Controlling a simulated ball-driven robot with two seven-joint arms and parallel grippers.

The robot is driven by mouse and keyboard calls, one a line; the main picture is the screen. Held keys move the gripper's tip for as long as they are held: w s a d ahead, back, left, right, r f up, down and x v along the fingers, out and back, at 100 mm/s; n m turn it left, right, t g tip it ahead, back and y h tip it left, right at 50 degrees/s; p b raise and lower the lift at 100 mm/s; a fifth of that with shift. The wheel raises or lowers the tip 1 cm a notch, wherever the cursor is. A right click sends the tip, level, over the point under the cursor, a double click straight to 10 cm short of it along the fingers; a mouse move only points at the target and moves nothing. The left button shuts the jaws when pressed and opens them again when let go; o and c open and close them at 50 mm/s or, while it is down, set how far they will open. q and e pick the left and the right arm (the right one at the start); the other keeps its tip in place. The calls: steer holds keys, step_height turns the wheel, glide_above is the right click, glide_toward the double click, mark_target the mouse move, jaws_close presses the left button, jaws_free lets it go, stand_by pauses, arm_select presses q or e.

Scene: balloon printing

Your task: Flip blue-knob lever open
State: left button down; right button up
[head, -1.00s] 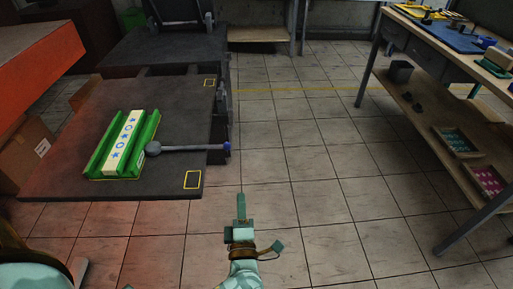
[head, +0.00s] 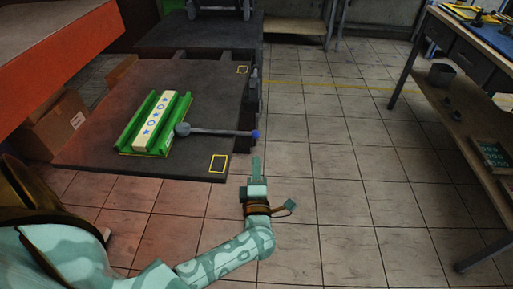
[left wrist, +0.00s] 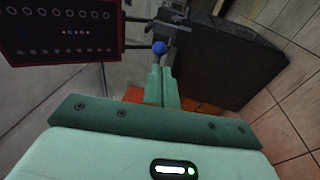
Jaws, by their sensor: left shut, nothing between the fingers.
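The lever is a grey rod (head: 215,132) with a round grey hub at its left end and a blue knob (head: 256,134) at its right end. It lies roughly level across the right side of the dark platform, with the knob at the right edge. My left gripper (head: 255,164) is shut and empty, just in front of the knob on the near side, with a small apparent gap. In the left wrist view the blue knob (left wrist: 159,47) shows just beyond the shut fingertips (left wrist: 161,72); contact cannot be told. My right gripper is not in view.
A green tray (head: 153,146) holding a white strip with blue stars sits on the dark platform (head: 100,157). An orange-edged table (head: 75,62) stands at left, a workbench with a lower shelf (head: 455,115) at right. Tiled floor between them is clear. A red-framed panel (left wrist: 63,58) shows in the wrist view.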

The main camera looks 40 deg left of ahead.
arm_select(q)
steer(key=b+x, duration=0.1)
steer(key=x, duration=0.5)
steer(key=shift+w+a, duration=0.2)
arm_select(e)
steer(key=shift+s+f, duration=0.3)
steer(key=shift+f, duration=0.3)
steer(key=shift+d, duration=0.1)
